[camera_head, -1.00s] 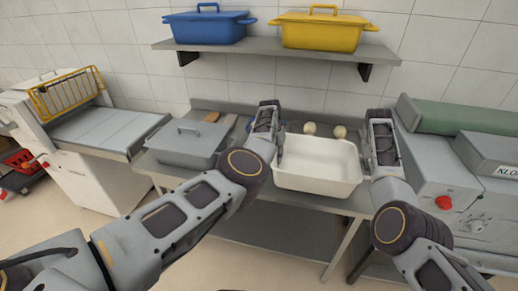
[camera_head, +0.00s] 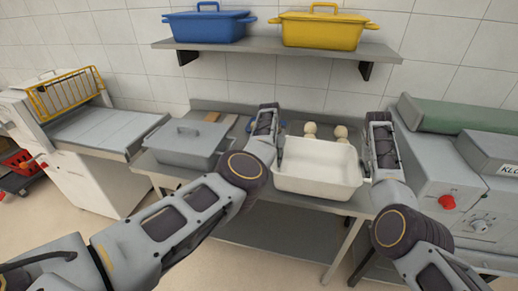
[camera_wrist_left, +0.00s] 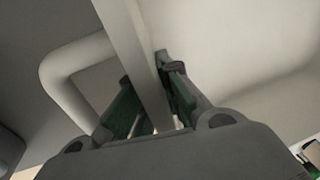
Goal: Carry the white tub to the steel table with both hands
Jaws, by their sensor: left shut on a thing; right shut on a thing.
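The white tub (camera_head: 318,181) is an open rectangular container in the middle of the head view, at the front of the steel table (camera_head: 285,246). My left gripper (camera_head: 278,158) is at the tub's left end. In the left wrist view its green-padded fingers (camera_wrist_left: 150,100) are shut on the tub's wall, beside a looped handle (camera_wrist_left: 62,72). My right gripper (camera_head: 364,166) is at the tub's right end, shut on it; its fingertips are mostly hidden. The tub looks level and empty. I cannot tell whether its base touches the table.
A grey lidded bin (camera_head: 188,146) stands on the table to the left. Pale dough balls (camera_head: 310,128) lie behind the tub. A grey machine (camera_head: 440,185) with a red knob borders the right. A shelf above holds a blue tub (camera_head: 208,25) and a yellow tub (camera_head: 322,31).

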